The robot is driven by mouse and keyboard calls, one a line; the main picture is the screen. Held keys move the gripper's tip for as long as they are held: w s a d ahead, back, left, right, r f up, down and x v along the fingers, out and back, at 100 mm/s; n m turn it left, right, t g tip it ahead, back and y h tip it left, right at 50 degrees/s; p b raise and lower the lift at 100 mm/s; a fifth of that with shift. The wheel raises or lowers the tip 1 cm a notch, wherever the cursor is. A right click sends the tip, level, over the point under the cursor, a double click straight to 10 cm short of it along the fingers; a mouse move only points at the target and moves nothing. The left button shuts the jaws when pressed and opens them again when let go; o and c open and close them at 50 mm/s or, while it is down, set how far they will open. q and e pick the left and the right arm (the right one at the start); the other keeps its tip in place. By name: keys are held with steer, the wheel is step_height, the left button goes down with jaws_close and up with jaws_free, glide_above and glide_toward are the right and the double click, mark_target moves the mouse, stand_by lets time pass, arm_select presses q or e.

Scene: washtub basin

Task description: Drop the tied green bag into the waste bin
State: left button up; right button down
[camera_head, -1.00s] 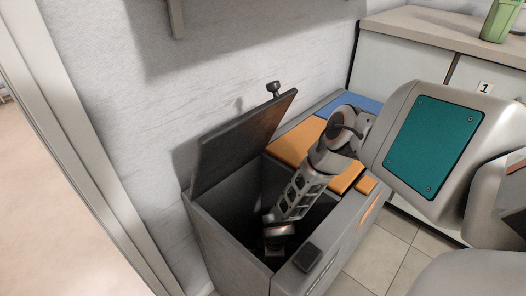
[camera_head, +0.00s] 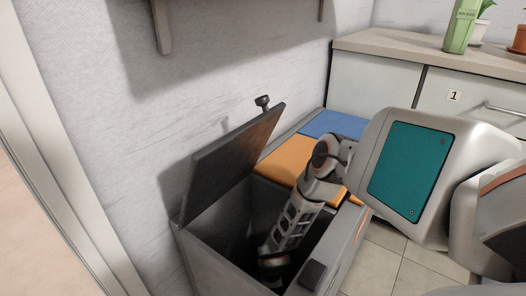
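The waste bin (camera_head: 203,262) is a grey unit with its dark lid (camera_head: 228,163) raised at the left compartment. My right arm comes in from the right and reaches down into this open compartment. My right gripper (camera_head: 272,272) is low inside it, in deep shade, and its fingers cannot be made out. No tied green bag can be made out; the inside of the compartment is dark and partly covered by my arm. My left gripper is not in view.
Closed orange (camera_head: 286,160) and blue (camera_head: 336,124) lids lie beside the open compartment. A counter (camera_head: 400,50) behind carries a green container (camera_head: 461,27) and potted plants. A door frame (camera_head: 62,165) stands at the left. Tiled floor (camera_head: 388,262) shows at the right.

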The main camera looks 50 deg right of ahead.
steer(key=shift+f, duration=0.55)
steer(key=c, duration=1)
jaws_free()
